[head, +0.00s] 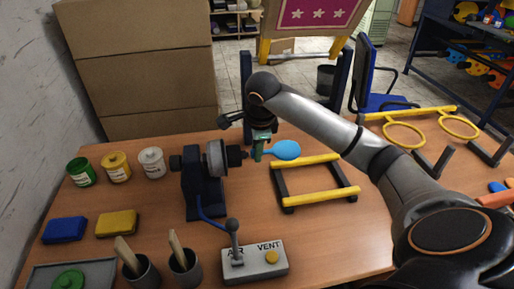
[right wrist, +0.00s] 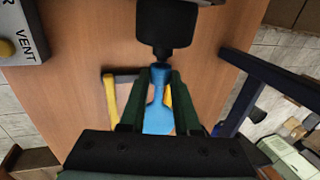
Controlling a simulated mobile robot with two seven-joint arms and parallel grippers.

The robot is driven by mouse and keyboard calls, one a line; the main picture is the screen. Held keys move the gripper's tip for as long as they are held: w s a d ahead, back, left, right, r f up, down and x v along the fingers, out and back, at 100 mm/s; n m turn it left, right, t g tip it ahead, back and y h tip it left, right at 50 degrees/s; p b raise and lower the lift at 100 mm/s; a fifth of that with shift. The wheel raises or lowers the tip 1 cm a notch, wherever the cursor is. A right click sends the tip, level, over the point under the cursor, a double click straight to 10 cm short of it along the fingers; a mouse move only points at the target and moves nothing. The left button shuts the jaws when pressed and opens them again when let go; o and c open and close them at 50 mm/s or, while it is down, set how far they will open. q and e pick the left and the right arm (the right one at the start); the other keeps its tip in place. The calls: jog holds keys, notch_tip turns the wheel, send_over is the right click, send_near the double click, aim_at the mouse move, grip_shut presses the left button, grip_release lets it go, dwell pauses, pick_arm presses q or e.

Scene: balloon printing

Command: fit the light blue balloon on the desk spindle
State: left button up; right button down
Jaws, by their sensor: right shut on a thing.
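The light blue balloon (head: 284,150) is held by its neck between the green fingers of my right gripper (head: 259,154). In the right wrist view the balloon (right wrist: 158,118) shows its neck between the shut fingertips (right wrist: 160,76), with its wide part toward the palm. The black desk spindle (right wrist: 163,38) points at the balloon's mouth. Its tip is very close to the mouth; I cannot tell whether they touch. In the head view the spindle (head: 238,156) sticks out right from the dark machine (head: 204,190), just left of the fingers. My left gripper is out of view.
A yellow-and-black frame (head: 318,196) lies right of the machine. The AIR/VENT box (head: 253,262) with a lever is in front. Paint pots (head: 116,167), a blue sponge (head: 64,230) and a yellow sponge (head: 117,223) are at left. Dark uprights (head: 339,75) stand behind.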

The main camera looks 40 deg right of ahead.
jog(key=shift+w+a, duration=0.35)
jog(key=shift+a, duration=0.25)
dwell(0.8)
jog(key=c, duration=0.5)
grip_release()
jog(key=shift+c, duration=0.2)
jog(key=shift+r, duration=0.1)
jog(key=v, duration=0.9)
dwell(0.3)
